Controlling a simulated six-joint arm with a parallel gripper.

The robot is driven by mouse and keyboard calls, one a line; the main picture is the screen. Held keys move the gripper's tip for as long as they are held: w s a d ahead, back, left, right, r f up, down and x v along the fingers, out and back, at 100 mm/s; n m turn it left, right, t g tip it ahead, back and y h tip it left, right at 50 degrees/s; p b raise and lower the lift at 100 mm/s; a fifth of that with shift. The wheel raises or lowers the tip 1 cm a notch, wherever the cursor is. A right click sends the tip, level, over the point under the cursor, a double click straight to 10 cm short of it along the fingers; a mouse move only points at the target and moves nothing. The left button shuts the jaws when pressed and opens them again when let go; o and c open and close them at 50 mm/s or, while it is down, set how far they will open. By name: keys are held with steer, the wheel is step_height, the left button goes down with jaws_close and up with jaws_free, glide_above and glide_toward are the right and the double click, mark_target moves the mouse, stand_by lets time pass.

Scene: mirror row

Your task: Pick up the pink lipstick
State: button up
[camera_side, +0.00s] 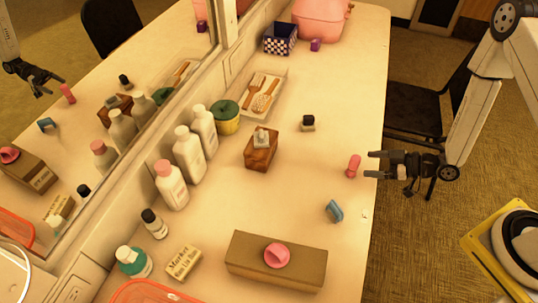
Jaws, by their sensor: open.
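The pink lipstick (353,166) stands near the right edge of the white counter (300,205). My gripper (371,164) comes in from the right, with its fingers open just to the right of the lipstick. A small gap shows between the fingertips and the lipstick, and nothing is between the fingers. The mirror on the left repeats the lipstick and my gripper.
A blue item (334,211) lies in front of the lipstick. A small dark-capped bottle (308,123) and a brown dispenser (261,150) stand to its left. A brown box (276,260) bears a pink round thing (278,255). White bottles (188,155) line the mirror.

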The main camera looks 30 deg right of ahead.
mark_target(355, 162)
steer(key=shift+w, duration=0.1)
steer(key=shift+x, duration=2.55)
jaws_close()
